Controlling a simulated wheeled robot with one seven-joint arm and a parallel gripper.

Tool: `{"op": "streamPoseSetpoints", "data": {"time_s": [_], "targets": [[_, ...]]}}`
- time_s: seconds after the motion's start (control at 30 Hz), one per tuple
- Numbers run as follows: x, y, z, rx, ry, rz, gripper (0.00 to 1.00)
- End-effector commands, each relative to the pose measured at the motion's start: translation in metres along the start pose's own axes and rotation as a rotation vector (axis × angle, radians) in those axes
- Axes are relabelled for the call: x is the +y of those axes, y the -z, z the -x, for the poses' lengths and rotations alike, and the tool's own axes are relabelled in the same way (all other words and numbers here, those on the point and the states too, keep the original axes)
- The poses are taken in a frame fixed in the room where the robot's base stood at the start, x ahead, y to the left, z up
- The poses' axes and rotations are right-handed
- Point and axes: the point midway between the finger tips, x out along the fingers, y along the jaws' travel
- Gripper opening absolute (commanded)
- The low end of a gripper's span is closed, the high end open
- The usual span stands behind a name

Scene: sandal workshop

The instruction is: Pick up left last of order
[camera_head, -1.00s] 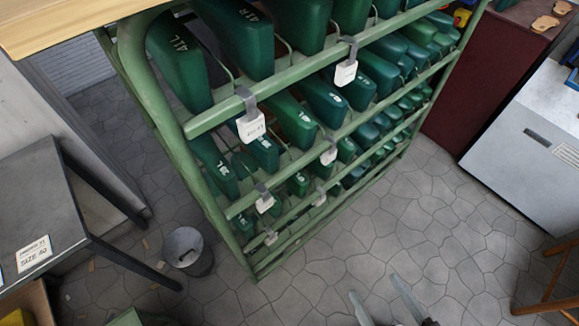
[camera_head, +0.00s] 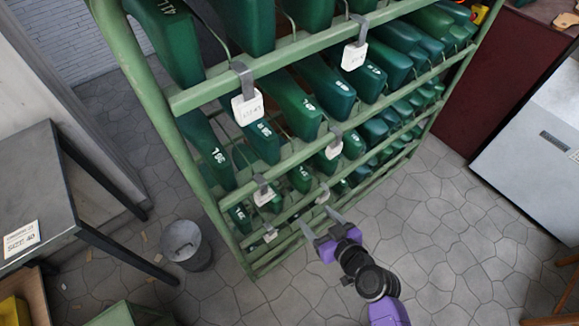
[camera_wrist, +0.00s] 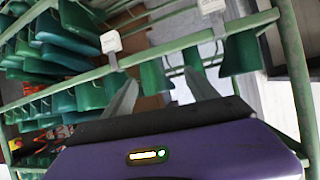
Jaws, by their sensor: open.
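Green shoe lasts fill the tiers of a green metal rack (camera_head: 150,110). A large last at the top left (camera_head: 165,40) bears a label that looks like 41L. Lower lasts, such as the one at the left end of a middle tier (camera_head: 205,150), carry small, hard-to-read labels. My gripper (camera_head: 322,222) is open and empty in front of the rack's lower tiers at the right of centre. In the wrist view its two fingers (camera_wrist: 160,92) point at a rail with small lasts (camera_wrist: 240,55) beyond it. A card (camera_head: 22,238) reading SIZE 40 lies on the dark table.
White tags (camera_head: 247,107) hang from the rack rails. The dark table (camera_head: 45,180) stands at the left, with a grey bin (camera_head: 187,245) on the floor beside it. A grey cabinet (camera_head: 530,130) stands at the right. The stone floor (camera_head: 450,240) right of my arm is clear.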

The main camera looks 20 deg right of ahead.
Motion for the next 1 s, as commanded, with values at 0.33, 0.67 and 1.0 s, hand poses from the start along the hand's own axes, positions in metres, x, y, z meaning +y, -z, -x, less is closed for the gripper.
{"op": "streamPoseSetpoints", "data": {"time_s": [0.33,0.67,1.0], "targets": [[0.039,0.049,-0.086,0.063,0.130,0.098,0.68],[0.039,0.056,-0.111,0.072,0.146,0.111,0.68],[0.035,0.051,-0.149,0.071,0.144,0.110,0.68]]}}
